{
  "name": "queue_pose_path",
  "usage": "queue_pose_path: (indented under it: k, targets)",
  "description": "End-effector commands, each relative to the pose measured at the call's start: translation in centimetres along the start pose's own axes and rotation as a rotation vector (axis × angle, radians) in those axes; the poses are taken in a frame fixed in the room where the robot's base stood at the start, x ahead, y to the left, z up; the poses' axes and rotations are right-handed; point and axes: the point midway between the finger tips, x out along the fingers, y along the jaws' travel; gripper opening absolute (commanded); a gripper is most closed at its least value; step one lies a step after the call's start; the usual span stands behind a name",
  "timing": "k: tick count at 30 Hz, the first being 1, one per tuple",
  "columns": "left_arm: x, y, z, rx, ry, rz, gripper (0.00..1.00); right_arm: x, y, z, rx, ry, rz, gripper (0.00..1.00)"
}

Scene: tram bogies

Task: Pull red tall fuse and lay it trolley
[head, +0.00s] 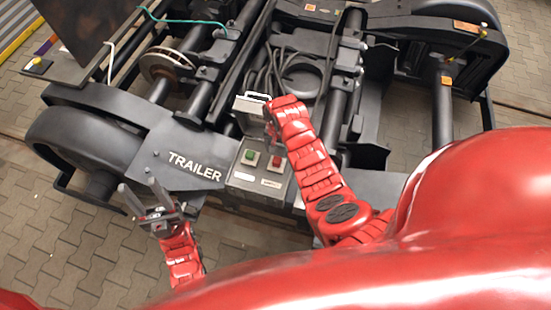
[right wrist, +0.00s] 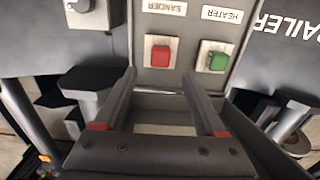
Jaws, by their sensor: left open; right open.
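A red fuse (head: 277,163) sits upright in a pale square socket on a grey box near the centre of the head view. In the right wrist view the red fuse (right wrist: 160,53) is under an upside-down SANDER label, just beyond and between my fingertips, not gripped. A green fuse (head: 250,158) sits beside it; it also shows in the right wrist view (right wrist: 217,61). My right gripper (right wrist: 159,74) is open and empty; in the head view my red wrist mostly hides it. My left gripper (head: 138,184) is open and empty over the paving, left of the box. I cannot make out a trolley.
The grey box (head: 242,180) is fixed at the front of the dark bogie frame, beside a plate marked TRAILER (head: 172,150). Wheels, axles and cables lie beyond. The paving (head: 60,250) at front left is clear.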

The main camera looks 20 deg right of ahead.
Motion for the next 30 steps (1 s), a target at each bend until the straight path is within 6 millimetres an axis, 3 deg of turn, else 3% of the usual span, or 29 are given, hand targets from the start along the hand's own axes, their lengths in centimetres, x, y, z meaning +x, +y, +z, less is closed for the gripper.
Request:
queue_pose_path:
  k: [8,24,30]
  targets:
    - [-0.7,0.0,0.1,0.000,0.000,0.000,0.50,1.0,0.0,0.0,0.000,0.001,0.000,0.72]
    - [-5.4,0.3,0.9,0.000,0.000,0.000,0.50,8.0,0.0,0.0,0.000,0.000,-0.001,0.72]
    - [-6.0,0.3,1.0,0.000,0.000,0.000,0.50,9.0,-0.1,0.0,0.000,0.000,0.000,0.72]
